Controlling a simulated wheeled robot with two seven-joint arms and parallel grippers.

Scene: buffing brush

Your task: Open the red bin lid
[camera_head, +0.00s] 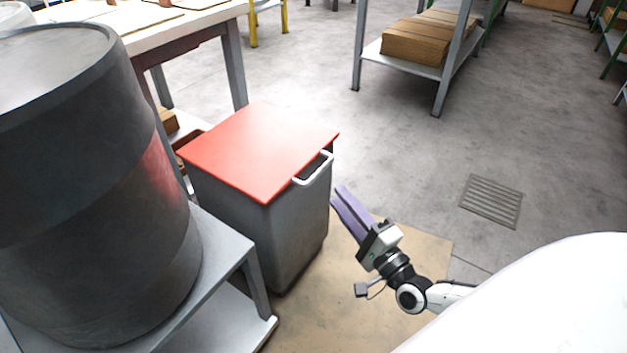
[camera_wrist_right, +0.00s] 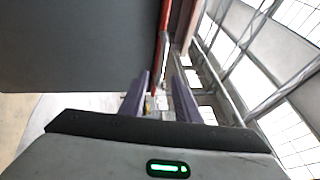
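The red bin lid (camera_head: 262,150) lies flat and closed on the grey bin (camera_head: 297,235). A white handle (camera_head: 316,172) sticks out at the lid's right edge. My right gripper (camera_head: 340,193) is to the right of the bin, a little below the handle, with its purple fingers pointing up toward it and apart from it. In the right wrist view, the right gripper's fingers (camera_wrist_right: 161,95) are apart with nothing held between them. The grey bin wall (camera_wrist_right: 75,45) fills the upper left there, with the red lid edge (camera_wrist_right: 161,50) ahead. My left gripper is out of view.
A large dark barrel (camera_head: 90,190) stands on a grey metal stand (camera_head: 225,250) left of the bin. A table (camera_head: 190,22) is behind it. A shelf with cardboard boxes (camera_head: 425,40) stands at the back. The floor right of the bin is clear around a floor grate (camera_head: 491,201).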

